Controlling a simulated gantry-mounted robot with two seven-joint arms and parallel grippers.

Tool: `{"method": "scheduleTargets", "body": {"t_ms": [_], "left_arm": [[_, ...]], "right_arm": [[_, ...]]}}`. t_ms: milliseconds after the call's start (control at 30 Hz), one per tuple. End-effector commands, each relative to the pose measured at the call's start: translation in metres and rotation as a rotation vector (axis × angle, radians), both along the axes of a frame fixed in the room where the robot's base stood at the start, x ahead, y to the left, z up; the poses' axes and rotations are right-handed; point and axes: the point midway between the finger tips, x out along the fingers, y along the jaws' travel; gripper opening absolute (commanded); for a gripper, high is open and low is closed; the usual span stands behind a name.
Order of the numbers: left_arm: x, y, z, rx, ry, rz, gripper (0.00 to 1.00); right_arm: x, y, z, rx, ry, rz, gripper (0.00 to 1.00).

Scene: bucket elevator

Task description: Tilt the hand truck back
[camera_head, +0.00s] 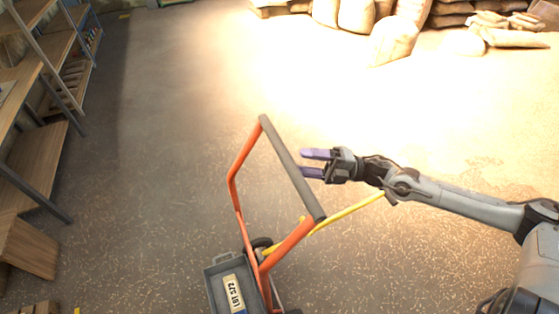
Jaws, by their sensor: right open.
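The hand truck (236,195) has an orange tubular frame with a dark grip bar (291,168) across its top. It stands in the lower middle of the head view, and its lower end is partly cut off by the picture's bottom edge. My right gripper (306,163) comes in from the right, with two purple fingers apart. It is open and empty, its fingertips at the grip bar in the picture; I cannot tell if they touch it. My left gripper is not in view.
A grey bin (217,275) with a label sits at the hand truck's lower end. A yellow bar (350,210) runs beneath my right arm. Shelves (38,165) line the left side. Sacks (395,40) are piled at the back right. The floor between is clear.

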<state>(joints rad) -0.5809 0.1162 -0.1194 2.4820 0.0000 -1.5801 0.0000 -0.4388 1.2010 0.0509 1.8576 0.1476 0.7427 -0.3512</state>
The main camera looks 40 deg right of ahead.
Motion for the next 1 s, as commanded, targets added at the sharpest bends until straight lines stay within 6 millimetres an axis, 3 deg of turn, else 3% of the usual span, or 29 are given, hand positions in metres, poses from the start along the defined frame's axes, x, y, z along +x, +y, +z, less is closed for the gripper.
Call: {"method": "scheduleTargets", "body": {"t_ms": [500,1000], "left_arm": [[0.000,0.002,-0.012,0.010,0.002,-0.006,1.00],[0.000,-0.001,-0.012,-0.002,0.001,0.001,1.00]], "right_arm": [[0.038,0.044,0.012,0.002,-0.004,-0.001,0.57],[0.047,0.056,0.013,0.000,0.000,0.001,0.57]]}}
